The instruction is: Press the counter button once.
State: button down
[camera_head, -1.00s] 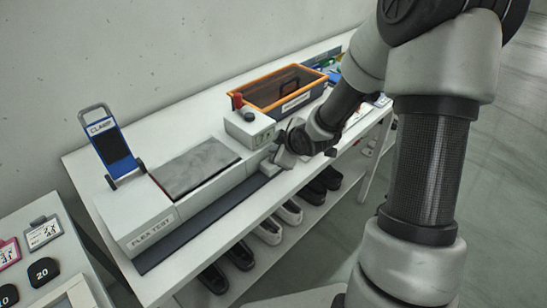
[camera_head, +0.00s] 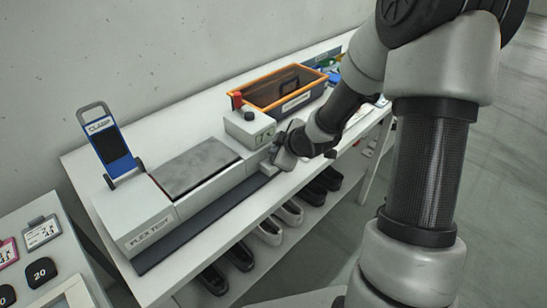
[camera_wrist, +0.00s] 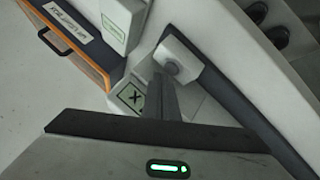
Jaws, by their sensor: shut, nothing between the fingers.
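A small pale block with a round grey button (camera_wrist: 172,68) on its face shows in the wrist view, just beyond my fingertips. I take it to be the counter button. My gripper (camera_wrist: 163,82) is shut and empty, its fingers pointing at the button. I cannot tell whether the tips touch it. In the head view my gripper (camera_head: 273,158) is at the right end of the white flex test machine (camera_head: 135,222), close to a small grey block (camera_head: 268,169) at its front edge. My gripper hides part of that area.
A control box (camera_head: 247,127) with a red part and a dark knob stands behind my gripper. An orange-rimmed crate (camera_head: 297,101) is beyond it. A blue clamp (camera_head: 112,146) stands at the left. Shoes (camera_head: 268,230) lie on the shelf below. A dark strip (camera_head: 200,222) runs along the machine's front.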

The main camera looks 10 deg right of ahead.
jog(key=shift+f+b, duration=0.55)
jog(key=shift+f, duration=0.05)
dwell(0.3)
jog(key=shift+r, duration=0.15)
jog(key=shift+r+p, duration=0.85)
notch_tip(320, 180, up, 5)
jog(key=p, duration=0.4)
dwell(0.8)
